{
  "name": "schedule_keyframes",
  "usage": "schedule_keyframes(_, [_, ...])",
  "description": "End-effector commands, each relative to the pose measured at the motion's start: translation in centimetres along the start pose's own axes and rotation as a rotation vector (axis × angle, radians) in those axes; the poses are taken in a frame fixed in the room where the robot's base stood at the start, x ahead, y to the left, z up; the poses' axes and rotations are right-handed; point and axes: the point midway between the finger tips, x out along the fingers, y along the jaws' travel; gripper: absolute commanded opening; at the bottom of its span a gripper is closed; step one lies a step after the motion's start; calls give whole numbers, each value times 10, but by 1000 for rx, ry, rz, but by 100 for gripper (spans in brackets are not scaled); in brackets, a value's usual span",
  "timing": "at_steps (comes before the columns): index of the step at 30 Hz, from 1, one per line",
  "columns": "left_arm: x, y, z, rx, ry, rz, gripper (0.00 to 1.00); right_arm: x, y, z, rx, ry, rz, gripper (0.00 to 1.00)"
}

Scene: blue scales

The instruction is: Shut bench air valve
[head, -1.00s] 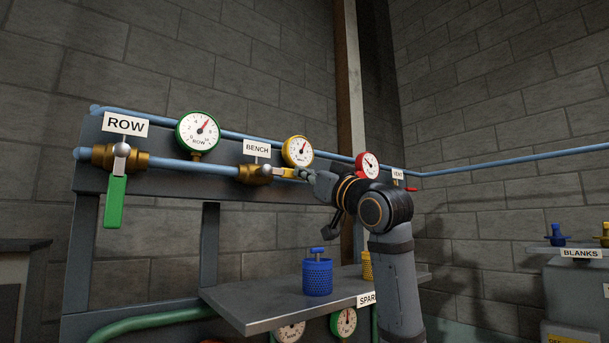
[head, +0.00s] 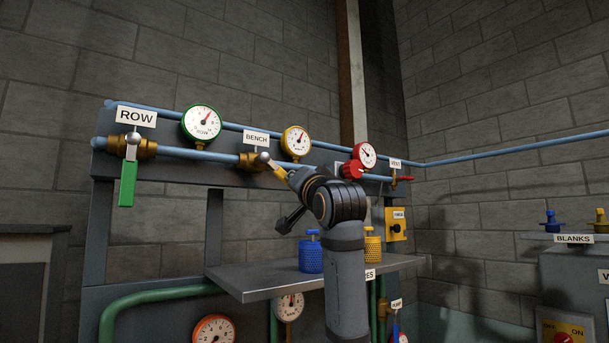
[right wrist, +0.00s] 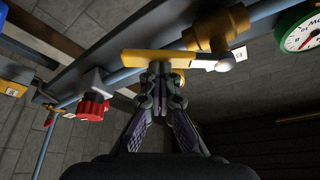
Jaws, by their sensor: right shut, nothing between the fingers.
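The bench air valve (head: 250,161) is a brass body on the blue pipe under the BENCH sign (head: 256,138). Its yellow lever (head: 279,171) slants down to the right from a round silver pivot. In the right wrist view the lever (right wrist: 140,57) lies across the top, with the brass body (right wrist: 215,30) behind it. My right gripper (head: 294,181) is at the lever's outer part. In the wrist view its fingers (right wrist: 160,73) are shut and empty, tips at the lever's edge; contact is hard to tell. My left gripper is out of view.
The ROW valve's green lever (head: 127,184) hangs straight down at left. A red knob (head: 352,169) and the VENT valve (head: 398,180) are to the right. Below, a grey shelf (head: 260,282) carries blue and yellow canisters. Gauges stand along the pipe.

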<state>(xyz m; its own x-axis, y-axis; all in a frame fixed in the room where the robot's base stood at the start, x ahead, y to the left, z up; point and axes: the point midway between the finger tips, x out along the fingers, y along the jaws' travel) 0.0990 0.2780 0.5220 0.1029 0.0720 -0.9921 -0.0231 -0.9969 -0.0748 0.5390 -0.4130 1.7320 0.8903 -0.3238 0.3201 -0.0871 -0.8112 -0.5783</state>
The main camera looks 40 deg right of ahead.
Motion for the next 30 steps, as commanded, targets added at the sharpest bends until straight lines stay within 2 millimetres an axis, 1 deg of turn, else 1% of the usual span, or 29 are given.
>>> schedule_keyframes(1, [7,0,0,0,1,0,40,0,2,11,43,-13,19,0])
schedule_keyframes(6, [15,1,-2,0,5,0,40,-5,-2,22,193,-13,80,0])
schedule_keyframes(13, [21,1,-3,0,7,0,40,-11,-11,36,392,-15,164,0])
schedule_keyframes(21, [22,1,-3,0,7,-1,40,-16,-24,48,614,-14,256,0])
schedule_keyframes(30, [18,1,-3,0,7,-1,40,-20,-36,55,794,-12,330,0])
